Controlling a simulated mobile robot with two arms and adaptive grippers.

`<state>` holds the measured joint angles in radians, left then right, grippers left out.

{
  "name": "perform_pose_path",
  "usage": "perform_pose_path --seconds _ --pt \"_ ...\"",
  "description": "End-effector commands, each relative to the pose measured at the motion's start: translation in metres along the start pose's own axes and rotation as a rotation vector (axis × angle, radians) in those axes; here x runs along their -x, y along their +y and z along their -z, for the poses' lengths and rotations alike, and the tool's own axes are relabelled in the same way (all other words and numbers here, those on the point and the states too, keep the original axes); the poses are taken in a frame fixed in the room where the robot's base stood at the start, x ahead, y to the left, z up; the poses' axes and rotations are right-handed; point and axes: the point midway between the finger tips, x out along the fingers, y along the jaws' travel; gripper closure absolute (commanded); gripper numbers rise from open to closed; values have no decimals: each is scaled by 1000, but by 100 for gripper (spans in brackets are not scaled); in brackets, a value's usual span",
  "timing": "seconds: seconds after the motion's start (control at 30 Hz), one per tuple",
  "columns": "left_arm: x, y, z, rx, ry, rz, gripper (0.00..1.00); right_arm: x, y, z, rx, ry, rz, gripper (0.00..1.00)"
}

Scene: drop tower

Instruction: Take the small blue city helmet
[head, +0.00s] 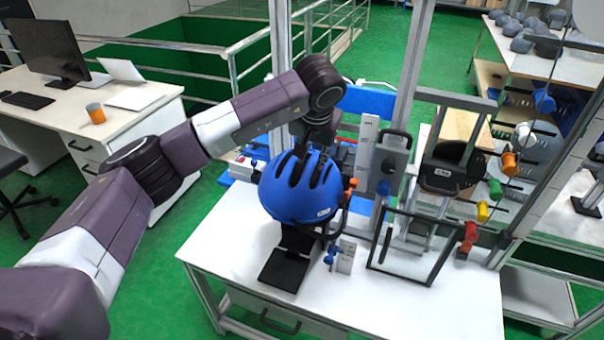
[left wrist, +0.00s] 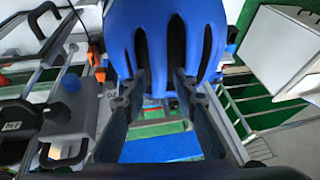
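The blue city helmet (head: 301,188), with dark vents in its shell, sits upright at the black stand (head: 286,262) on the white table. I cannot tell whether it bears on the stand. My left gripper (head: 316,142) is at the top of the helmet from above. In the left wrist view the two fingers of my left gripper (left wrist: 160,78) are apart, their tips at two vents of the helmet (left wrist: 159,35) with a blue rib between them. Whether they press on the rib is unclear. My right gripper is not in view.
A drop tower with metal posts (head: 405,95) stands right behind the helmet. A black frame (head: 410,283) and coloured knobs (head: 482,212) are to the right. A desk with a monitor (head: 48,48) is at the left. Grey helmets (head: 521,43) lie on a far table.

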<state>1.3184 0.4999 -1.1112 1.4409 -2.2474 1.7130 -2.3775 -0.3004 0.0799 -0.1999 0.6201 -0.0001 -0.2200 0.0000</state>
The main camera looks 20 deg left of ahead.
Motion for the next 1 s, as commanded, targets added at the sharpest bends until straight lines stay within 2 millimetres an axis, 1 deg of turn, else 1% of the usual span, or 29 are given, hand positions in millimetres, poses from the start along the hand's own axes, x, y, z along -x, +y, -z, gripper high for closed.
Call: perform_pose_path --seconds 0.03,0.17,0.4,0.63,1.0 --pt "-5 0 0 0 -4 -1 74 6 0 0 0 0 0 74" --pt "-16 1 0 -1 -1 -2 74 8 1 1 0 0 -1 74" --pt "-18 1 0 -1 2 -2 74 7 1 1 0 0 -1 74" --pt "-18 1 0 -1 1 -2 99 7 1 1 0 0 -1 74" --pt "-17 1 0 -1 3 -3 100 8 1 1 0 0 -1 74"
